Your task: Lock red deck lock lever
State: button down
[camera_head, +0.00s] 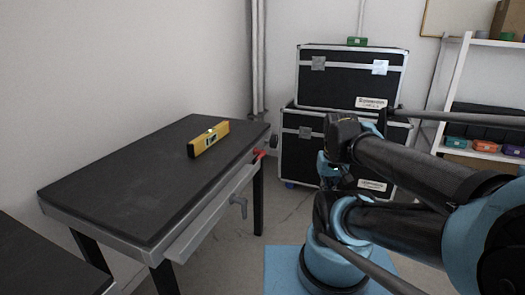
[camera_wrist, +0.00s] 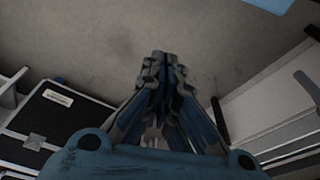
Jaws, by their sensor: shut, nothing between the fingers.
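A small red lever (camera_head: 259,154) sticks out at the right end of the front rail of a dark-topped table (camera_head: 105,185) in the head view. A grey lever (camera_head: 239,202) hangs from the same rail nearer the middle. My gripper (camera_wrist: 166,62) shows in the wrist view with its fingers together, empty, over bare floor. I cannot make out its fingertips in the head view, where my arm fills the right side. Neither lever shows in the wrist view.
A yellow spirit level (camera_head: 208,139) lies on the tabletop. Two stacked black cases (camera_head: 345,80) stand at the back, partly behind my arm. A white shelf (camera_head: 487,43) with coloured boxes is at the right. Open floor lies between the table and my base.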

jog(key=w+a+r+m, duration=0.1)
jog(key=w+a+r, duration=0.2)
jog(key=w+r, duration=0.35)
notch_tip(320, 180, up, 6)
jog(key=m+g+y, duration=0.1)
jog(key=m+y, duration=0.1)
jog(key=m, duration=0.1)
send_over(261, 155)
jog(key=d, duration=0.3)
jog(key=shift+s+d+r, duration=0.1)
jog(key=shift+s+r, duration=0.1)
jog(key=shift+s, duration=0.15)
jog(key=x, duration=1.4)
jog(key=shift+s, duration=0.3)
jog(key=shift+d, duration=0.1)
